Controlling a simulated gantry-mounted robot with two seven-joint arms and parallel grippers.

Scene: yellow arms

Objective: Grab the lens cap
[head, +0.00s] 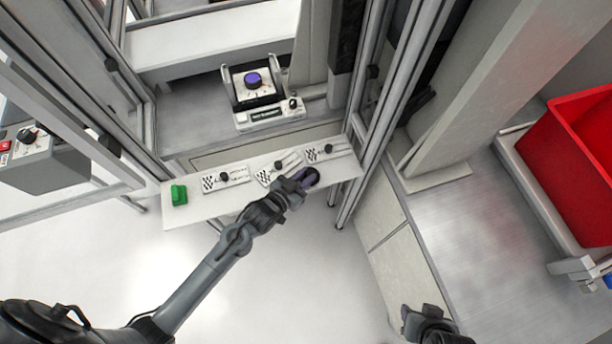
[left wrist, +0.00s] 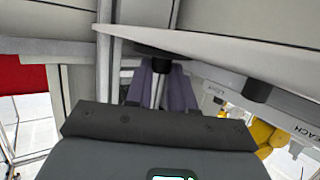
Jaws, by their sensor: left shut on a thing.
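My left gripper (head: 306,178) reaches over the right part of the white shelf. It is shut on a small dark round piece, which I take to be the lens cap (head: 313,173). In the left wrist view the two purple-grey fingers (left wrist: 160,88) stand close together, with the dark lens cap (left wrist: 158,65) at their tips under a pale edge. The fingers hide part of it. I cannot tell whether it touches the shelf. My right gripper (head: 425,318) is low at the right, far from the shelf; its fingers are unclear.
The white shelf (head: 205,212) holds a green block (head: 179,194) and several checkered plates with black knobs (head: 225,177). Behind it stands a device with a blue knob (head: 253,80). Metal posts (head: 375,125) rise at the right. A red bin (head: 570,165) is far right.

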